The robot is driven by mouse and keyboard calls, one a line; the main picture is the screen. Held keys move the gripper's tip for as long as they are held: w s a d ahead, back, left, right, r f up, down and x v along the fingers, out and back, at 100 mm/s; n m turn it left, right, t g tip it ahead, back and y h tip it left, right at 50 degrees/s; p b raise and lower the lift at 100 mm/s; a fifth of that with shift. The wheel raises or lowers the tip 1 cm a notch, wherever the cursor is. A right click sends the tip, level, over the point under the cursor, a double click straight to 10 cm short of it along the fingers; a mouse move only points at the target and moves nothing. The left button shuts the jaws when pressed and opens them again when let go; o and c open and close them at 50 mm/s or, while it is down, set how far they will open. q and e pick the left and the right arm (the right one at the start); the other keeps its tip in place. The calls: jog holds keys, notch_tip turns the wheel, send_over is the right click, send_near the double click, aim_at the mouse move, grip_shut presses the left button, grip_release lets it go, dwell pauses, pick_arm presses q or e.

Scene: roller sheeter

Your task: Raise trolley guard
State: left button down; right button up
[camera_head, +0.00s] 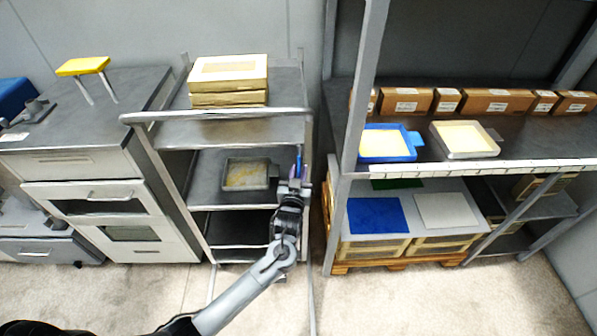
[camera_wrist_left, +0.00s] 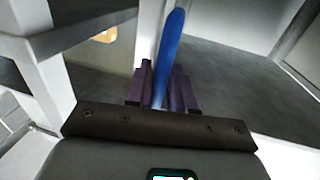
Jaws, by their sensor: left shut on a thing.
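The trolley (camera_head: 200,161) is a grey metal cart with several shelves, in the middle left of the head view. A grey bar (camera_head: 215,114) runs level across its front at the top shelf; I cannot tell for certain whether this is the guard. My left gripper (camera_head: 299,172) is at the trolley's right front side, below that bar. Its purple fingers (camera_wrist_left: 160,86) are shut on a slim blue handle (camera_wrist_left: 169,50), which sticks out past the fingertips in the left wrist view. What the handle joins is hidden. My right gripper is not in view.
Yellow-topped boxes (camera_head: 229,75) are stacked on the trolley's top shelf, and a tray (camera_head: 246,174) sits on the middle shelf. A rack (camera_head: 350,120) with trays and cartons stands close on the right. Drawer cabinets (camera_head: 90,165) stand on the left. The floor in front is clear.

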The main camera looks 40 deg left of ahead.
pick_arm(q)
jog(key=shift+d+r, duration=0.2)
jog(key=shift+r, duration=0.35)
jog(key=shift+w, duration=0.1)
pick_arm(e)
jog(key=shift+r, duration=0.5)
pick_arm(q)
jog(key=c, duration=1.4)
grip_release()
jog(key=shift+r, duration=0.1)
jog(key=shift+o, duration=1.2)
jog(key=shift+d, duration=0.1)
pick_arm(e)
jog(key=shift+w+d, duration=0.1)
pick_arm(q)
jog(key=shift+f, duration=0.25)
